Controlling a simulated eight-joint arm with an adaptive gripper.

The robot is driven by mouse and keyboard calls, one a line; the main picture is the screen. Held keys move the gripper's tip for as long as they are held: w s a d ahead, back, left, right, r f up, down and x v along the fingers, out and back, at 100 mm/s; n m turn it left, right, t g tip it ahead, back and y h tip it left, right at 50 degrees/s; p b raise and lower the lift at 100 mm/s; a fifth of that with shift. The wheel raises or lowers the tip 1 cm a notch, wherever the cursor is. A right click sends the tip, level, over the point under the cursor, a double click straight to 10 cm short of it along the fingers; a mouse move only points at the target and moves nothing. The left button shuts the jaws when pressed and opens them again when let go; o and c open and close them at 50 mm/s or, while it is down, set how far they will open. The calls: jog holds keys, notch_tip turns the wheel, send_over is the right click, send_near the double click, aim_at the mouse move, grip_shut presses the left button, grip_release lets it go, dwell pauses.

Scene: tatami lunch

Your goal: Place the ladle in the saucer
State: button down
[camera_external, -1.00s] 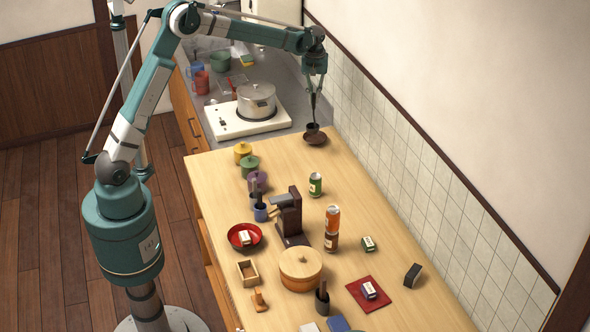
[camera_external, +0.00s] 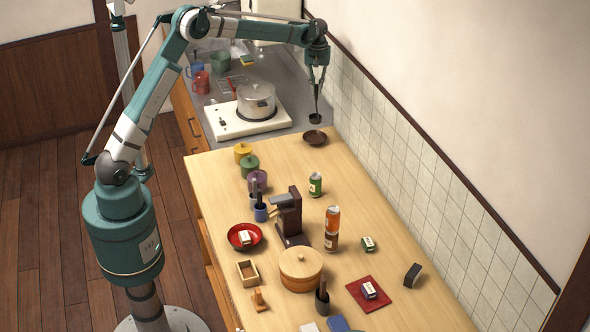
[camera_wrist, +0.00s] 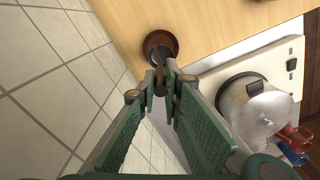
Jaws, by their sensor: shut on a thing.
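A dark ladle (camera_external: 316,117) hangs upright, bowl down, from my gripper (camera_external: 317,80), which is shut on its handle. The small brown saucer (camera_external: 307,141) lies on the far end of the wooden table, near the tiled wall. In the external view the ladle's bowl shows just above and a little right of the saucer, with a gap between them. In the wrist view the ladle's dark bowl (camera_wrist: 161,54) overlaps the saucer (camera_wrist: 174,38), and the handle shows between the fingers of my gripper (camera_wrist: 166,84).
A white stove (camera_external: 238,121) with a lidded pot (camera_external: 256,101) stands left of the saucer. The tiled wall (camera_external: 400,140) is close on the right. Yellow (camera_external: 242,150) and green (camera_external: 250,165) jars and a green can (camera_external: 315,184) stand nearer. The table around the saucer is clear.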

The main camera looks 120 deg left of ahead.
aim_at(316, 99)
jog(key=shift+f, duration=3)
jog(key=shift+f+p, duration=0.4)
jog(key=shift+f, duration=1.6)
jog(key=c, duration=2.6)
grip_release()
jog(key=shift+o, duration=0.5)
notch_tip(316, 99, up, 12)
jog(key=shift+r+b, duration=0.15)
jog(key=shift+b, duration=0.25)
